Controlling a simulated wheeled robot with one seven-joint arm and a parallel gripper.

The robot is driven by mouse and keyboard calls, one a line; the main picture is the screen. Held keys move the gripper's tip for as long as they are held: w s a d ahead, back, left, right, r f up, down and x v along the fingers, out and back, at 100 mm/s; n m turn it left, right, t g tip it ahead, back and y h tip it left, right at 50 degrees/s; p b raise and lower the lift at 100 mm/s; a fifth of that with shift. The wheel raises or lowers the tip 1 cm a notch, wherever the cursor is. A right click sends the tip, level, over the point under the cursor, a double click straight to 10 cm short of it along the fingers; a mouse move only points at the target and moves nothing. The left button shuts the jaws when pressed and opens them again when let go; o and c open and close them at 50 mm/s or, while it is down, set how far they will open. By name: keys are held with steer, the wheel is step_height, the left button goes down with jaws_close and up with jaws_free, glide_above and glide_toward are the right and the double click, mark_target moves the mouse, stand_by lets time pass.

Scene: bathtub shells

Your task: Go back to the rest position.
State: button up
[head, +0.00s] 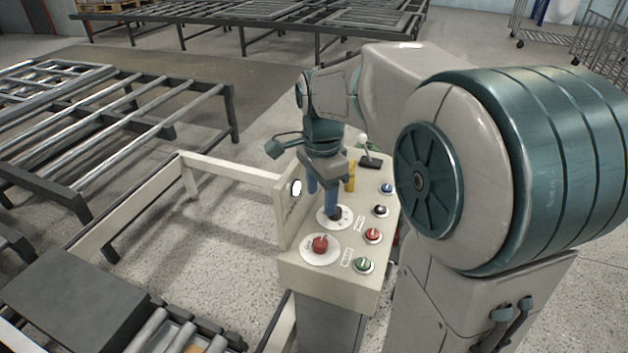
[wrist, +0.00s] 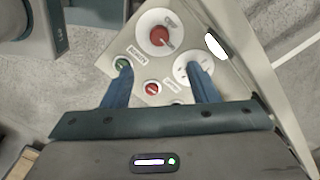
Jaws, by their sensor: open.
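My gripper (head: 322,196) is open, pointing down above the cream control console (head: 325,281). Its blue fingers also show in the wrist view (wrist: 158,80), spread apart with nothing held between them. In the wrist view, the right finger partly covers that white disc (wrist: 184,66). The large red knob (head: 320,244) on its white disc is clear of the fingers and shows in the wrist view too (wrist: 158,36).
The console also carries a red button (head: 372,235), a green button (head: 363,265), a blue button (head: 387,188) and a white-topped lever (head: 364,150). A raised panel edges its left side.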

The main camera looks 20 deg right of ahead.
steer(key=s+f+n+t, duration=0.2)
steer(key=s+n+t, duration=0.1)
steer(key=s+n, duration=1.2)
steer(key=shift+f, duration=0.2)
steer(key=shift+a, duration=0.1)
